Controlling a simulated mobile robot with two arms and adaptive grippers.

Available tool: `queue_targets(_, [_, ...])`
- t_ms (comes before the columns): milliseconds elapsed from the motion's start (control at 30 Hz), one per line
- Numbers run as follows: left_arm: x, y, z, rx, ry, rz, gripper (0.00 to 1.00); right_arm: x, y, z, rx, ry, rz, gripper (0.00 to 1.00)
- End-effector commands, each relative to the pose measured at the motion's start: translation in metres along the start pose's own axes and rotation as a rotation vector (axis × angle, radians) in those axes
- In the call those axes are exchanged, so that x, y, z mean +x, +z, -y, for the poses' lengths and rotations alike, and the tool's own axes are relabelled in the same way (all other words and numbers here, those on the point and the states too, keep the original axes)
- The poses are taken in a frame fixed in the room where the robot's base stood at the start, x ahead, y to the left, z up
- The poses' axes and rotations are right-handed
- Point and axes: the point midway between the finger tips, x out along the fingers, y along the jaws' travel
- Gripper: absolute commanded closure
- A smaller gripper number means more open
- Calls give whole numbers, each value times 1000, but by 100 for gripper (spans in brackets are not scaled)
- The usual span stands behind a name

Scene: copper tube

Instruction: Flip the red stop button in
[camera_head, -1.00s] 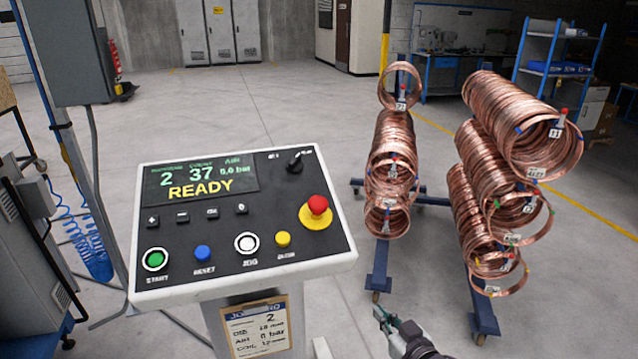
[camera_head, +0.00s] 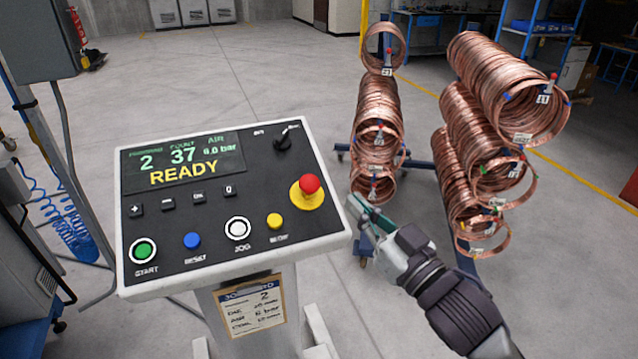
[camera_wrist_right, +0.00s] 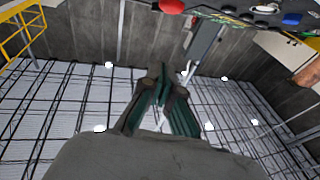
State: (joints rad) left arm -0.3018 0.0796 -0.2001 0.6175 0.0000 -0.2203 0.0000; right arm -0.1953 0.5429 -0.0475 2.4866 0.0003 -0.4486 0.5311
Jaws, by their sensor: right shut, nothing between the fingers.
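The red stop button (camera_head: 309,184) is a mushroom knob on a round yellow base at the right side of the control panel (camera_head: 130,278). It stands up from its base. In the right wrist view the red button (camera_wrist_right: 172,6) shows at the top edge, partly cut off. My right gripper (camera_head: 357,204) is just right of the panel's right edge, apart from the button, with its fingers shut and empty. The shut fingers also show in the right wrist view (camera_wrist_right: 160,80). My left gripper is not in any view.
The panel also carries a green start button (camera_head: 143,251), a blue button (camera_head: 192,240), a white button (camera_head: 237,229), a yellow button (camera_head: 275,221) and a black rotary switch (camera_head: 283,140). Copper coils (camera_head: 375,110) hang on racks at the right. The display (camera_head: 184,161) reads READY.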

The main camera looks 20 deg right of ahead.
Motion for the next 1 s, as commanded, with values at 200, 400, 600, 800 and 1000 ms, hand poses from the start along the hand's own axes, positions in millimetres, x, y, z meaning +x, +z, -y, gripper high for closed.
queue_targets(200, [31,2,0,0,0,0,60,11,6,0,-1,-2,-10,100])
queue_targets(400, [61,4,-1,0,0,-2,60,21,6,0,-5,-2,-8,100])
queue_targets(600, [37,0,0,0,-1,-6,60,66,-5,0,0,0,-1,100])
queue_targets(800, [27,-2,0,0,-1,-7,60,102,3,0,1,1,3,100])
queue_targets(1000, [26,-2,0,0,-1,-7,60,106,32,0,1,0,3,100])
